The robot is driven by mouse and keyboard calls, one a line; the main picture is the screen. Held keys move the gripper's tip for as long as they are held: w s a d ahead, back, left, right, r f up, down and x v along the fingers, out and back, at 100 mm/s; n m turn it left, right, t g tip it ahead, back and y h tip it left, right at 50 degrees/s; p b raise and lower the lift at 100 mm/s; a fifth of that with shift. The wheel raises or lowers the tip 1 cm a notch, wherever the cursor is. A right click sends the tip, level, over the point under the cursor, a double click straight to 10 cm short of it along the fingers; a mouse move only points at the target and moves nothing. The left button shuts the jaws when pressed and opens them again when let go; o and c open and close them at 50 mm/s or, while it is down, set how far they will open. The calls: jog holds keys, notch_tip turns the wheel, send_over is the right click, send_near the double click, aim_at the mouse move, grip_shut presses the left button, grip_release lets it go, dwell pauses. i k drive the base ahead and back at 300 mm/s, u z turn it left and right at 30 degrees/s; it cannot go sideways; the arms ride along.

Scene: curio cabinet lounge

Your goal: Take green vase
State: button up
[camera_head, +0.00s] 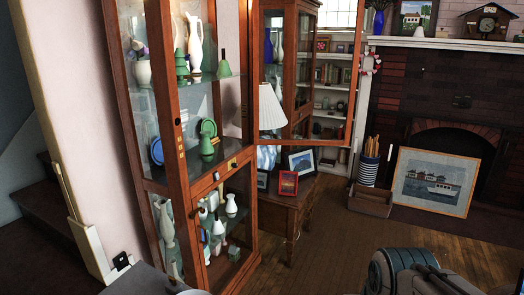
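A tall wooden curio cabinet (161,100) with glass panes stands at left. Several green pieces are on its shelves. A green tiered piece (181,66) stands on the upper shelf beside a tall white pitcher (195,45). A small green bell-shaped piece (224,66) stands to their right. On the middle shelf is a green piece with a round disc shape (208,135). I cannot tell which of these is the green vase. A grey and teal part at bottom right seems to be my arm; my gripper's fingers are not in view.
A framed glass panel (256,75) at the cabinet's right looks like an open door. Behind it are a lamp (271,108) and a small wooden desk (290,205) with picture frames. A box (371,200) and leaning painting (432,182) stand by the fireplace.

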aim_at(207, 151)
jog(key=z, duration=0.35)
jog(key=i, duration=2.05)
jog(key=u, duration=1.2)
jog(key=i, duration=1.3)
jog(key=u, duration=0.9)
